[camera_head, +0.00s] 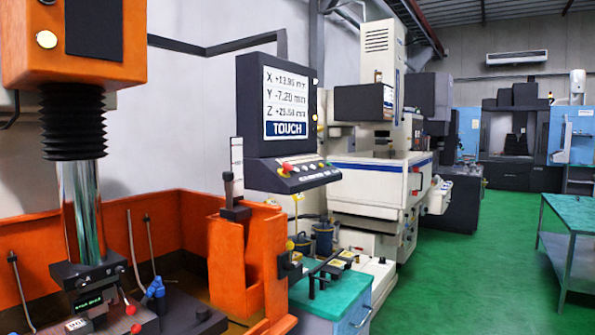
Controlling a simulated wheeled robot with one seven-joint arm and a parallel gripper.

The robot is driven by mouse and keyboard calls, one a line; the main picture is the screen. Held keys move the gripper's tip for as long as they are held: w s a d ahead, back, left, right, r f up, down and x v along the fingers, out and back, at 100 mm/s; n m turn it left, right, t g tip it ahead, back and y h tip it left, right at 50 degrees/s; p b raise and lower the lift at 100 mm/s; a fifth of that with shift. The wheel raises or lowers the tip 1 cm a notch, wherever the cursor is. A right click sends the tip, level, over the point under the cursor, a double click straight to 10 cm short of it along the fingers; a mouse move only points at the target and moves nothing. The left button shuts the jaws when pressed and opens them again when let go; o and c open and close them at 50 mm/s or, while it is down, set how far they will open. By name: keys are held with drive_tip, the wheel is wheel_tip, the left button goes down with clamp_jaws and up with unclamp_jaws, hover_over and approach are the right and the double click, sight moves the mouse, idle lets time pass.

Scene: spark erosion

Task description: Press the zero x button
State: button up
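The control unit (276,110) of the orange machine hangs on a dark arm in the middle of the camera_head view. Its lit screen (290,104) shows X, Y and Z rows in mm above a blue field reading TOUCH. The X row starts with +13; its last digits are blurred. Below the screen is a sloped dark button panel (300,178). It has a red knob (287,167) at its left and a row of small pale buttons. Their labels are too small to read, so I cannot tell which one is zero x. My gripper is not in view.
A teal-topped cabinet (335,296) with dark tools stands below the panel. Green floor (470,270) is open at right, before a teal table (575,215).

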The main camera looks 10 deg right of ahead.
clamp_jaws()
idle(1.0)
